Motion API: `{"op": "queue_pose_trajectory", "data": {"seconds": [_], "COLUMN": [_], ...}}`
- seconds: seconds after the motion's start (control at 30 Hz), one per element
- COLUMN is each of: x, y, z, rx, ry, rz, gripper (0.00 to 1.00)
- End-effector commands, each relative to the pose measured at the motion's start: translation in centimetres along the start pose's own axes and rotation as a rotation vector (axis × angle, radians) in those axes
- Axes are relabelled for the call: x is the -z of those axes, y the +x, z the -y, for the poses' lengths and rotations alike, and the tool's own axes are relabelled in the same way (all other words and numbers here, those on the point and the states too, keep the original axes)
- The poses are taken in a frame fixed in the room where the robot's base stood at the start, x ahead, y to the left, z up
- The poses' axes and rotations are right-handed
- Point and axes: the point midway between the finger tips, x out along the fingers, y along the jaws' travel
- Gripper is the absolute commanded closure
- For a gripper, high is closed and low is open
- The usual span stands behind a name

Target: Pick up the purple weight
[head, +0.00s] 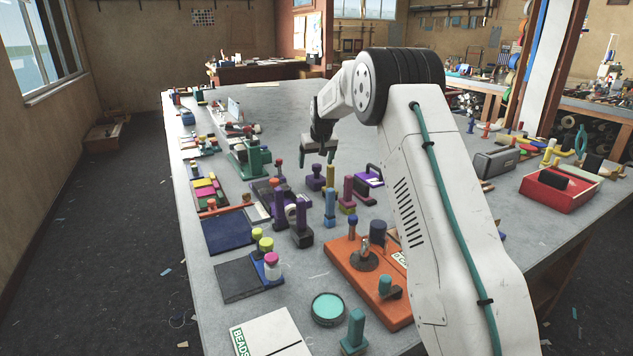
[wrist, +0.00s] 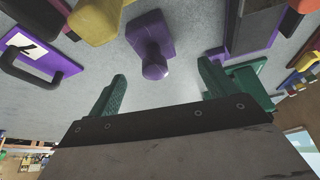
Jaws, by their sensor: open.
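A purple weight (head: 316,178), a block base with a round knob on top, stands on the grey table just below my gripper (head: 319,158) in the head view. In the wrist view the purple weight (wrist: 152,40) is upper middle, its knob pointing toward the gap between my two green fingers (wrist: 163,85). My gripper is open and empty. The fingers are apart from the weight, and nothing hides it in the wrist view.
A purple plate with a dark handle (head: 368,176) lies to the right. Tall purple pieces (head: 301,226) stand nearer, beside a blue-grey piece (head: 329,207). A green block (head: 255,158) stands to the left. An orange board (head: 350,270) lies in front.

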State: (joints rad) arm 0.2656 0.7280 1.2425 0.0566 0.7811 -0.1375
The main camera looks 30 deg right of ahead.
Motion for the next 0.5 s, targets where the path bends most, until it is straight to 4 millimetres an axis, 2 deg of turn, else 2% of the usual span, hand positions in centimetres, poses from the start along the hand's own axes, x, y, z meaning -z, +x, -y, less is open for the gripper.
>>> {"op": "queue_pose_trajectory", "data": {"seconds": [0.37,0.5], "x": [-0.2,-0.6], "y": [3.7,5.7], "z": [-0.2,-0.5], "rx": [0.0,0.0], "ry": [0.001,0.001], "rz": [0.001,0.003], "gripper": [0.16,0.16]}}
